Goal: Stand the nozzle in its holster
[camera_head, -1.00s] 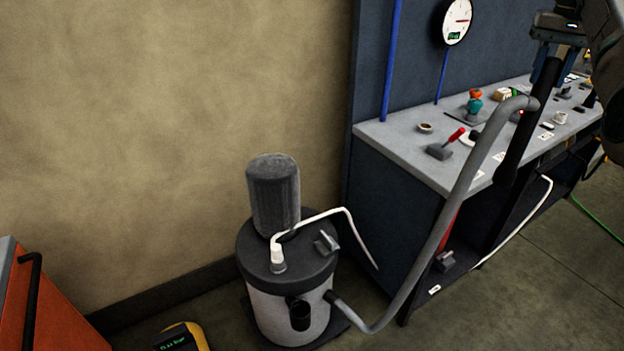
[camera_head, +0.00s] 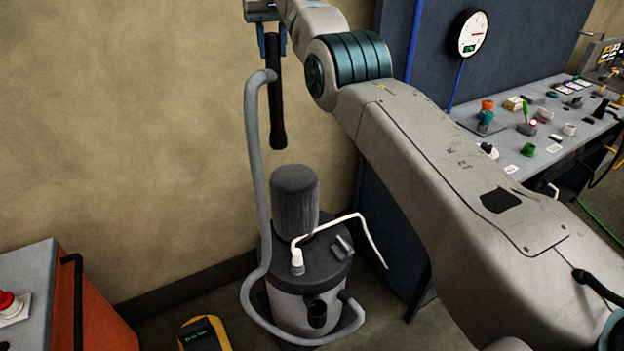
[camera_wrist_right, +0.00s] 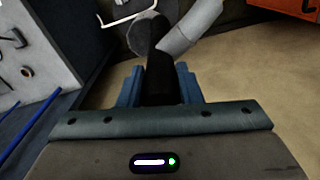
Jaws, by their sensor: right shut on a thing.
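The nozzle (camera_head: 277,115) is a long black tube, hanging nearly upright above and slightly left of the vacuum's motor (camera_head: 295,205) in the head view. My right gripper (camera_head: 271,44) is shut on its upper part, and the nozzle also shows between the blue fingers (camera_wrist_right: 160,84) in the right wrist view. A grey hose (camera_head: 252,170) runs from the nozzle's upper end down to the vacuum. The holster (camera_head: 317,313) appears to be the black open cup on the front of the vacuum drum, well below the nozzle; it looks empty. My left gripper is out of view.
The vacuum's dark lid (camera_head: 325,262) carries a white fitting with a bent white tube (camera_head: 343,218) and a small grey bracket (camera_head: 342,246). An orange cabinet (camera_head: 100,306) and a yellow device (camera_head: 205,335) stand to the left. A cluttered bench (camera_head: 505,150) is at the right.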

